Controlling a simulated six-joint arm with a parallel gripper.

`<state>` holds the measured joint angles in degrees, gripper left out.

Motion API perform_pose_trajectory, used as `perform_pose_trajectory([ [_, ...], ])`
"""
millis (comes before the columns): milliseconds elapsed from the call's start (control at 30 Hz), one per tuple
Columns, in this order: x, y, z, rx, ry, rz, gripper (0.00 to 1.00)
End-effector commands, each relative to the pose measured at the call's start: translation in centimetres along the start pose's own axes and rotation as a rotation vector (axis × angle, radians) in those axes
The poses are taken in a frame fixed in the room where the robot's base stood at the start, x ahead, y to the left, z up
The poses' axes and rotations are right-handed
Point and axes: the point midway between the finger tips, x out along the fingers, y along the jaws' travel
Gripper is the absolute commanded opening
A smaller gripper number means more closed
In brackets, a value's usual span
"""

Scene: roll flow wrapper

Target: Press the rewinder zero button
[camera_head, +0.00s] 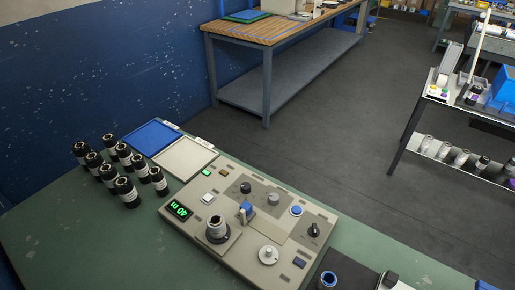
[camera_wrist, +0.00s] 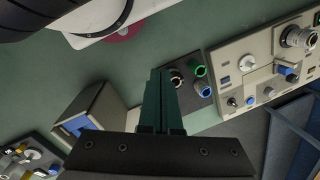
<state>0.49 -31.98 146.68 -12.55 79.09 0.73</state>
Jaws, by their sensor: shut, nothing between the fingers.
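The rewinder (camera_head: 235,255) is a beige panel unit on the green bench in the head view, with a green lit display (camera_head: 179,208) reading about "40 m". A pale square button (camera_head: 207,197) sits beside the display, and a small green-lit piece (camera_head: 206,172) lies further back. I cannot read which is the zero button. A round blue button (camera_head: 296,210) is at the right. The panel also shows in the wrist view (camera_wrist: 240,55) at the upper right. My gripper (camera_wrist: 161,72) is shut and empty, left of the panel in that view; the head view does not show it.
Several black rolls (camera_head: 125,191) stand left of the rewinder. A blue tray (camera_head: 151,137) and a white tray (camera_head: 186,158) lie behind it. Dark, knobs and a spindle (camera_head: 217,230) rise from the panel. Ringed cylinders (camera_wrist: 200,71) stand near my fingers in the wrist view.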

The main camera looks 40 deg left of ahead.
Motion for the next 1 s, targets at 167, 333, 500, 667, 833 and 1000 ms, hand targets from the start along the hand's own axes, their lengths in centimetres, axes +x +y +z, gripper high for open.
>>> perform_pose_trajectory([
  [167, 0.0, 0.0, 0.0, 0.0, 0.0, 0.0, 0.0],
  [333, 0.0, 0.0, 0.0, 0.0, 0.0, 0.0, 0.0],
  [500, 0.0, 0.0, 0.0, 0.0, 0.0, 0.0, 0.0],
  [667, -0.1, -0.1, -0.2, -0.008, 0.004, 0.004, 0.0],
  [833, -0.9, -1.7, -4.2, -0.162, 0.083, 0.089, 0.0],
  [1000, -1.5, -7.3, -10.5, -0.437, 0.237, 0.19, 0.0],
])
